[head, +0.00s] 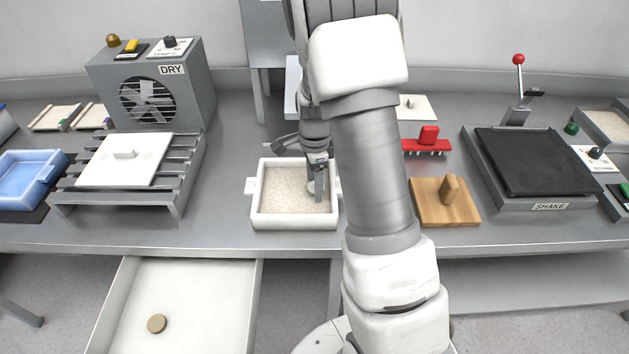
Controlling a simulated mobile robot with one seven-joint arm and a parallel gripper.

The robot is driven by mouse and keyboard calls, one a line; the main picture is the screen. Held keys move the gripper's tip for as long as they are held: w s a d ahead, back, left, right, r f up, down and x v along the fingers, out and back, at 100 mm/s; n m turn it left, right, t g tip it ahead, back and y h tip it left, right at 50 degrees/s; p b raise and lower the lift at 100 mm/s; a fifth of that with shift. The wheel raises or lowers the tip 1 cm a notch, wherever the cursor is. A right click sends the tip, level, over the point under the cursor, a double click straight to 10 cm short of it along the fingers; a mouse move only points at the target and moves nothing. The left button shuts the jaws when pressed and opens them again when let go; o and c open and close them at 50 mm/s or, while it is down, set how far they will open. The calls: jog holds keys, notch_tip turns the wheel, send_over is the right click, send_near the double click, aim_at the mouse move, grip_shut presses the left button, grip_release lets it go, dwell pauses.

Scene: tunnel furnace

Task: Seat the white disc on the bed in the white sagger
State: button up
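The white sagger (252,208) stands on the grey bench, an open square box with side lugs. A beige granular bed (282,184) fills its floor. My gripper (317,188) reaches down into the right side of the sagger, over the bed. A small pale round edge, likely the white disc (312,187), shows at the fingertips against the bed. My fingers and arm hide most of it, so I cannot tell whether it is gripped or touches the bed. The finger opening is too small to make out.
Right are a wooden block (445,203), red brush (427,140) and SHAKE plate (530,160). An open drawer (205,300) holds a tan disc (157,324).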

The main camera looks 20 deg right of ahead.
jog(key=shift+o, duration=0.5)
notch_tip(320, 180, up, 18)
jog(key=p, duration=0.1)
jog(key=shift+f+p, duration=0.25)
jog(key=shift+p, duration=0.15)
